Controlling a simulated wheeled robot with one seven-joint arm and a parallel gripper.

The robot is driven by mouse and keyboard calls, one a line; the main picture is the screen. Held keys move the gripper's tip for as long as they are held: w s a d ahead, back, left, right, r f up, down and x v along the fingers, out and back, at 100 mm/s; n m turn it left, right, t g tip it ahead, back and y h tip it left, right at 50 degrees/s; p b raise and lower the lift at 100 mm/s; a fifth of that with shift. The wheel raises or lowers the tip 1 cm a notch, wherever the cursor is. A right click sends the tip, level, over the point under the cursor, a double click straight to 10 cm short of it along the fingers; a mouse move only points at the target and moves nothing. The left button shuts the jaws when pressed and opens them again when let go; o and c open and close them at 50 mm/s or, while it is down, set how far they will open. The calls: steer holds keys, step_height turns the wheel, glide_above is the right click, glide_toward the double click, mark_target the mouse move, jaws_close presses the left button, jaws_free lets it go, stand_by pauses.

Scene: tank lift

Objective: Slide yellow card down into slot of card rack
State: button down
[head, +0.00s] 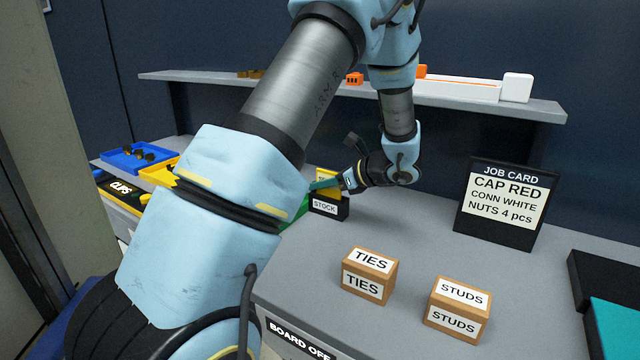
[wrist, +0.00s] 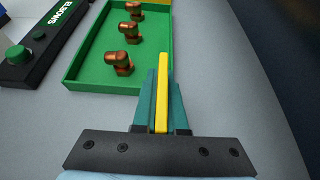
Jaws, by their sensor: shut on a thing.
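My gripper (head: 320,184) is shut on the yellow card (wrist: 162,85). In the wrist view the card is a thin upright yellow strip, seen edge-on between the teal fingers (wrist: 162,100). In the head view the card (head: 325,174) shows partly behind the fingers. The black card rack (head: 343,208) with a STOCK label stands right below it. I cannot tell whether the card's lower edge is above the slot or inside it. My fingers hide part of the card, and the rack is not clearly seen in the wrist view.
A green tray (wrist: 85,60) with copper elbows lies beside the card. A black ELBOWS box (wrist: 38,45) stands left of it. TIES (head: 369,276) and STUDS (head: 458,310) blocks and a job card sign (head: 503,205) stand on the grey bench. A shelf (head: 540,108) runs behind.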

steer(key=shift+f, duration=0.25)
steer(key=c, duration=0.9)
jaws_free()
steer(key=shift+f, duration=0.1)
steer(key=shift+s, duration=0.1)
steer(key=b+v, duration=0.2)
steer(key=v, duration=0.9)
steer(key=shift+w+b, duration=0.2)
steer(key=shift+b, duration=0.2)
